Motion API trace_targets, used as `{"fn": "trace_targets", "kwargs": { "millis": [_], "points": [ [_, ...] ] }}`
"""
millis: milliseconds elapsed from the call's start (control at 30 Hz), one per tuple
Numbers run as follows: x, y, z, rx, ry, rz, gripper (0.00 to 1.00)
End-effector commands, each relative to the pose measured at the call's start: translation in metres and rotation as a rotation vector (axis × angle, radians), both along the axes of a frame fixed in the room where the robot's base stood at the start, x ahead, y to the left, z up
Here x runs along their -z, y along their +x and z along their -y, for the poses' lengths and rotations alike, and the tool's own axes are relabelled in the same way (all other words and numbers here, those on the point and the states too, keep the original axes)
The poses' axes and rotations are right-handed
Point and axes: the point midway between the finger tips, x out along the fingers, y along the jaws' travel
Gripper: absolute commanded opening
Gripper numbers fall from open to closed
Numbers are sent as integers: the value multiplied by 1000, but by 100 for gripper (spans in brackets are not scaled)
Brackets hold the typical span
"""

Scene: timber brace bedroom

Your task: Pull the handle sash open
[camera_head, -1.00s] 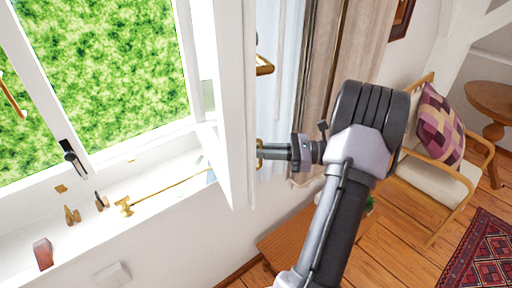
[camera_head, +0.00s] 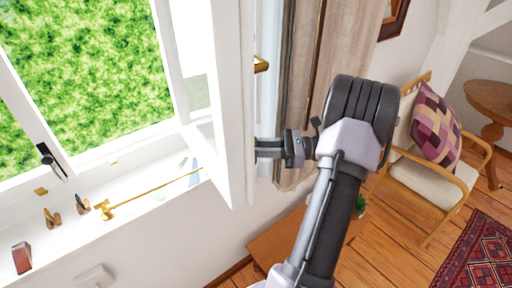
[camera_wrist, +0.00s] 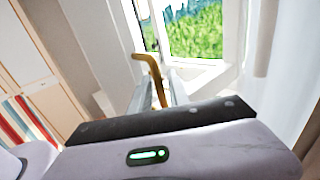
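The white-framed sash (camera_head: 229,100) stands swung into the room, seen nearly edge-on in the head view. A brass handle shows in the wrist view (camera_wrist: 152,72), a bent bar running down between my fingers. My gripper (camera_head: 262,148) is at the sash's room-side edge. In the wrist view its two grey fingers (camera_wrist: 160,95) lie on either side of the handle and look shut on it, though the contact itself is hard to see. In the head view the handle at the fingertips is mostly hidden. Another brass fitting (camera_head: 261,65) sits higher on the sash.
A brass stay (camera_head: 150,194) lies along the sill, with small wooden pieces (camera_head: 52,217) and a reddish block (camera_head: 22,257) to its left. Curtains (camera_head: 315,70) hang behind the gripper. A cushioned armchair (camera_head: 432,180) stands right, above open wood floor and a rug (camera_head: 478,250).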

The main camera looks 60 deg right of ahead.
Motion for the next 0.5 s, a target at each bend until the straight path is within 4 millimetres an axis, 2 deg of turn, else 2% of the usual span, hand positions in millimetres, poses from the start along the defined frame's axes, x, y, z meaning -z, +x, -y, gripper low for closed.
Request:
{"fn": "trace_targets", "kwargs": {
  "millis": [333, 433, 500],
  "points": [
    [0, -1, 1, 0, 0, 0, 32],
    [0, -9, 6, 1, 1, 0, 32],
    [0, -22, 14, 3, 1, -1, 32]
  ]
}}
